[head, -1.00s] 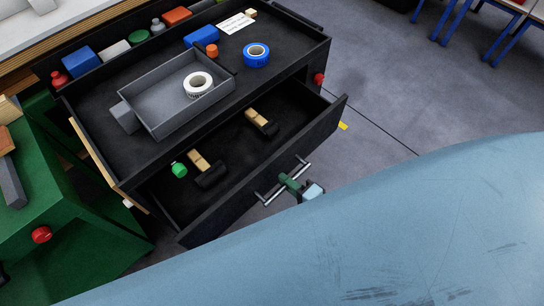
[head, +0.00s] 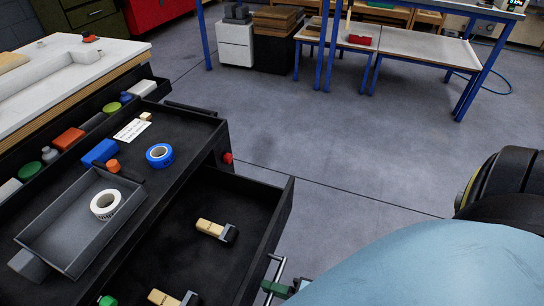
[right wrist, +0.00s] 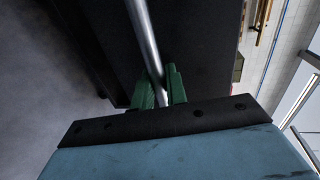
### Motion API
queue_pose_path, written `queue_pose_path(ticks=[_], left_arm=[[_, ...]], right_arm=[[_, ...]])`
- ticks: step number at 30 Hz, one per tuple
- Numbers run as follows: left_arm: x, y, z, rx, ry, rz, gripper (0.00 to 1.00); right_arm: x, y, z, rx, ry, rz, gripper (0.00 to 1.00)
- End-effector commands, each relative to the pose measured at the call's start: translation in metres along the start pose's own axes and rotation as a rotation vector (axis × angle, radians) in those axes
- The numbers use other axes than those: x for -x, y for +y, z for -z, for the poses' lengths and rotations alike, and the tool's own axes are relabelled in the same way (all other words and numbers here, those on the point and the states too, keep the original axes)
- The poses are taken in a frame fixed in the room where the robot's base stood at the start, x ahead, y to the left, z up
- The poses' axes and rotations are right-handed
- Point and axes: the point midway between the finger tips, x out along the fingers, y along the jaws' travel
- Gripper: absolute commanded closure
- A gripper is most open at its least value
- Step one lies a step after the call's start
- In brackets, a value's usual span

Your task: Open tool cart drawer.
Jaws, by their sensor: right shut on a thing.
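The black tool cart (head: 190,132) stands at the left in the head view. Its drawer (head: 268,225) is pulled out, with its inside showing. Two wood-handled tools with dark heads, one of them here (head: 216,230), lie in the drawer. The metal bar handle (head: 277,270) is on the drawer front. My right gripper (head: 277,288) is at this handle; its green fingers (right wrist: 158,90) are shut on the bar (right wrist: 145,40) in the right wrist view. The left gripper is not in view.
On the cart top are a grey tray (head: 75,235) with a white tape roll (head: 105,204), a blue tape roll (head: 159,155) and an orange cap (head: 113,166). Blue-legged benches (head: 420,65) stand at the back. The floor (head: 340,150) between is clear.

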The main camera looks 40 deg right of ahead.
Motion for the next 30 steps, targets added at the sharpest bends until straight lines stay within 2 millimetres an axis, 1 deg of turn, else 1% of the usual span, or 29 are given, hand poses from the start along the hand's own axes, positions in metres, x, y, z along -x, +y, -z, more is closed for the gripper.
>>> queue_pose_path(ticks=[4, 5, 8, 9, 17, 20, 21, 23, 24, 26, 30], left_arm=[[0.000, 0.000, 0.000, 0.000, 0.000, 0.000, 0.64], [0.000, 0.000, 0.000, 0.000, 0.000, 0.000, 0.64], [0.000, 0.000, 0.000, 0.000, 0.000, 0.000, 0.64], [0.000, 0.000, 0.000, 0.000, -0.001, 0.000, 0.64], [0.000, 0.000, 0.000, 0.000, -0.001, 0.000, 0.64], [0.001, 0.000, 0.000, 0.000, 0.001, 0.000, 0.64], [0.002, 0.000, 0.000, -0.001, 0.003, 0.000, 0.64], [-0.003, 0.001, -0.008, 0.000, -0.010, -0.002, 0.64], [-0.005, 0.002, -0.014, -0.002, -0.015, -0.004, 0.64], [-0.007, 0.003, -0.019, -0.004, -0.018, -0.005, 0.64], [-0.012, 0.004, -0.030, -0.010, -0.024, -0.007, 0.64]], right_arm=[[0.001, 0.000, 0.000, 0.002, 0.001, 0.000, 1.00], [0.001, 0.000, 0.000, 0.002, 0.001, 0.000, 0.82], [0.000, 0.000, 0.000, 0.002, 0.001, 0.000, 0.69], [0.000, 0.000, 0.000, 0.001, 0.001, 0.000, 0.67], [0.001, 0.000, 0.000, 0.001, 0.001, 0.000, 0.67], [0.007, 0.000, 0.000, 0.001, 0.001, -0.001, 0.67], [0.012, 0.000, 0.000, 0.001, 0.001, -0.002, 0.67], [0.022, 0.000, 0.000, 0.001, 0.001, -0.005, 0.67], [0.030, 0.000, 0.000, 0.001, 0.001, -0.004, 0.67], [0.043, 0.000, 0.000, 0.001, 0.001, -0.006, 0.67], [0.076, 0.000, 0.000, 0.001, 0.000, -0.005, 0.67]])
